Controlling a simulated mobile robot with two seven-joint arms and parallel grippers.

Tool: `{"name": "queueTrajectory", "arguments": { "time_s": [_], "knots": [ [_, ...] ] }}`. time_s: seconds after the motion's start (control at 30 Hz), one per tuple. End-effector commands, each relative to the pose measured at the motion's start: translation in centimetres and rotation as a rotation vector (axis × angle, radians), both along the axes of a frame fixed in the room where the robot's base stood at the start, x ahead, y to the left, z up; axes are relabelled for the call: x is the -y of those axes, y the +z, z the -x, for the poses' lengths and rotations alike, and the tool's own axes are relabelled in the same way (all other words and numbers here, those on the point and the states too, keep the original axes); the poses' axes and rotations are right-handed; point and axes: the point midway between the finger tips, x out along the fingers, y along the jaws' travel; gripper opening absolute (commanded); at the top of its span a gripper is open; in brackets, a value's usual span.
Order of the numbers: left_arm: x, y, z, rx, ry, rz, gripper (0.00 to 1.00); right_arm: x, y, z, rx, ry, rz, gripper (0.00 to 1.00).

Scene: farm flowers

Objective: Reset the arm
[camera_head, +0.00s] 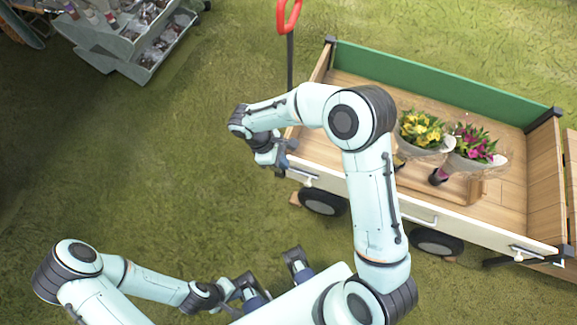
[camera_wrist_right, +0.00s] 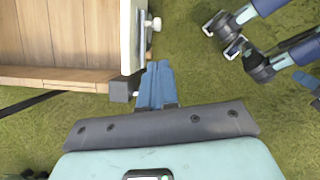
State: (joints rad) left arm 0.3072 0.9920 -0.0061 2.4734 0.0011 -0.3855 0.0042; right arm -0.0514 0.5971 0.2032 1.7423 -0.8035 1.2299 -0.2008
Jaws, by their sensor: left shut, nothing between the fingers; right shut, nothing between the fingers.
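My right arm arches across the middle of the head view. Its gripper (camera_head: 280,158) points down beside the near left corner of the wagon (camera_head: 440,75). In the right wrist view its blue fingers (camera_wrist_right: 156,85) are together and empty, close beside the wagon's corner; contact cannot be told. My left arm is bent low at the left of the head view. Its gripper (camera_head: 232,292) is low, near my base, and partly hidden; its fingers are together with nothing visible held.
The wooden wagon holds a yellow bouquet (camera_head: 420,130) and a purple-pink bouquet (camera_head: 474,145), both wrapped. Its red handle (camera_head: 288,14) stands up at the far left end. A grey-green stand with trays (camera_head: 125,40) is at upper left. The grass between is clear.

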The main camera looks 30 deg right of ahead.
Motion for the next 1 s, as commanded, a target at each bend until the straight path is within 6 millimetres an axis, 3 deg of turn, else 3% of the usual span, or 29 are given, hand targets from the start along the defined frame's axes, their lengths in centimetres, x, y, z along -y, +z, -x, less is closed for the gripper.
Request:
{"name": "queueTrajectory", "arguments": {
  "time_s": [0.33, 0.47, 0.57, 0.7, 0.8, 1.0],
  "knots": [
    [0.0, 0.1, 0.0, 0.001, 0.000, 0.000, 0.00, -0.2, 0.8, -0.2, 0.000, -0.001, 0.000, 0.00],
    [0.0, 0.4, -0.1, 0.002, 0.000, -0.001, 0.00, -0.7, -0.6, 0.7, -0.014, -0.020, -0.037, 0.00],
    [0.0, 1.0, -0.3, 0.004, 0.000, 0.000, 0.00, -1.9, -3.6, 2.8, -0.040, -0.087, -0.132, 0.00],
    [0.0, 2.5, -0.8, 0.010, 0.000, 0.000, 0.00, -4.8, -8.8, 7.8, -0.074, -0.302, -0.316, 0.00],
    [0.0, 3.5, -1.2, 0.014, 0.000, 0.000, 0.00, -6.7, -11.5, 11.4, -0.075, -0.517, -0.415, 0.00],
    [0.0, 5.4, -2.0, 0.024, -0.001, 0.000, 0.00, -7.7, -14.2, 17.1, -0.004, -0.973, -0.457, 0.00]
  ]
}}
